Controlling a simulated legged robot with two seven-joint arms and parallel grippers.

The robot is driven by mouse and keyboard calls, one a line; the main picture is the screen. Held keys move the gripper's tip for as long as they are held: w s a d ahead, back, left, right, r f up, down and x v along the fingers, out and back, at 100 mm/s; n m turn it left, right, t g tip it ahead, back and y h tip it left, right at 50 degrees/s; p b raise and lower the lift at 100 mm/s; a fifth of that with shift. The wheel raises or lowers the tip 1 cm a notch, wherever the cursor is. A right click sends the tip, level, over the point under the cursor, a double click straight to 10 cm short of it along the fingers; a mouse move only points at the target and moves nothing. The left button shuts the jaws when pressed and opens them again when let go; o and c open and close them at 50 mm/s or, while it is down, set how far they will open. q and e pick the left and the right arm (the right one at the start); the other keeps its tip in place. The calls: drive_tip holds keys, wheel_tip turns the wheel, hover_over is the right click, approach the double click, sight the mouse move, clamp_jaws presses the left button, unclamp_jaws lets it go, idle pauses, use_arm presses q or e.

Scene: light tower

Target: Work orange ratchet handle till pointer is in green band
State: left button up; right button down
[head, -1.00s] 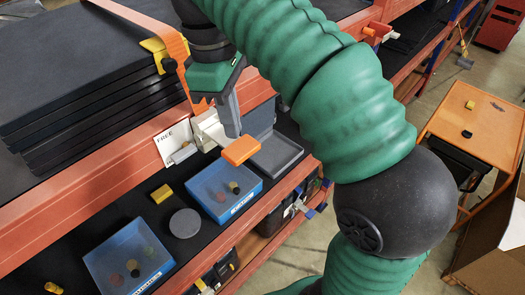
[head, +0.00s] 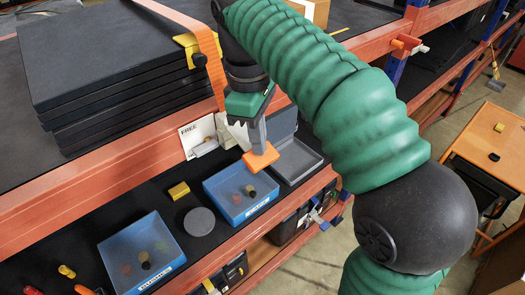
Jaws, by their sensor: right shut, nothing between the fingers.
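The orange ratchet handle (head: 261,158) sticks out over the shelf edge, beside the far side of a blue tray. Part of its pale ratchet body (head: 228,132) shows behind my right gripper, next to a white card (head: 197,136) that reads FREE. My right gripper (head: 257,143) is shut with nothing between its fingers. Its grey fingertips point down right at the handle and overlap it in the picture; I cannot tell whether they touch. The pointer and the green band cannot be made out. My left gripper is not in view.
An orange strap (head: 196,35) runs past a stack of dark panels (head: 110,70). Below are two blue trays (head: 233,213) of small parts, a grey tray (head: 300,165), a yellow block (head: 179,191) and a grey disc (head: 199,222). An orange table (head: 490,145) stands at right.

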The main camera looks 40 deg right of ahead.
sight(246, 149)
wheel_tip(246, 149, down, 2)
drive_tip(key=shift+d+b, duration=0.1)
drive_tip(key=shift+b, duration=0.2)
drive_tip(key=shift+r, duration=0.15)
drive_tip(key=w+a+r+p, duration=0.1)
drive_tip(key=p, duration=0.2)
drive_tip(key=shift+a+r, duration=0.15)
drive_tip(key=shift+r, duration=0.05)
drive_tip(key=shift+w+a, duration=0.15)
drive_tip(key=shift+w, duration=0.05)
drive_tip(key=shift+w+f, duration=0.15)
drive_tip(key=shift+w+a, duration=0.1)
drive_tip(key=shift+w, duration=0.05)
drive_tip(key=r, duration=0.7)
drive_tip(key=shift+w+a+r, duration=0.2)
drive_tip(key=shift+w+a, duration=0.05)
drive_tip(key=shift+w, duration=0.15)
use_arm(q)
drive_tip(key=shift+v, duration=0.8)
use_arm(e)
drive_tip(key=shift+s+d, duration=0.25)
drive_tip(key=shift+s, duration=0.15)
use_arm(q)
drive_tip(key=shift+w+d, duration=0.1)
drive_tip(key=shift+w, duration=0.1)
use_arm(e)
drive_tip(key=shift+w, duration=0.15)
